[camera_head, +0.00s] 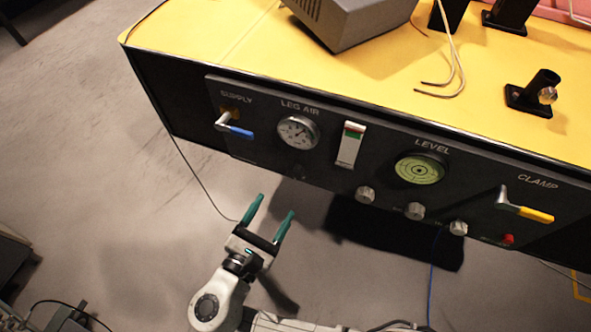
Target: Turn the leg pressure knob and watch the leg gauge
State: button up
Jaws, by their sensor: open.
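The leg gauge (298,131) is a round white dial under the words LEG AIR on the black front panel. Its needle is too small to read. Several small silver knobs sit low on the panel: a left knob (366,194), a middle knob (414,211) and a right knob (459,228). Their labels are not legible, so I cannot tell which is the leg pressure knob. My gripper (277,204) has two green fingers, spread apart with nothing between them. In the picture it is below the gauge and left of the knobs, apart from the panel.
A blue-handled SUPPLY lever (236,130), a red-and-green indicator (350,145), a green LEVEL dial (419,170), a yellow CLAMP lever (526,211) and a red button (507,239) share the panel. A grey box (350,22) rests on the yellow top (230,50). A blue cable hangs below.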

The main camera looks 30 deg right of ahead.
aim_at(293, 176)
jog(key=x, duration=1)
jog(key=shift+s, duration=0.1)
jog(key=shift+c, duration=0.2)
jog(key=c, duration=1)
jog(key=shift+m, duration=0.4)
jog(key=m+b, duration=0.1)
jog(key=m, duration=0.4)
jog(key=shift+m, duration=0.3)
jog(key=o, duration=1)
jog(key=shift+r, duration=0.1)
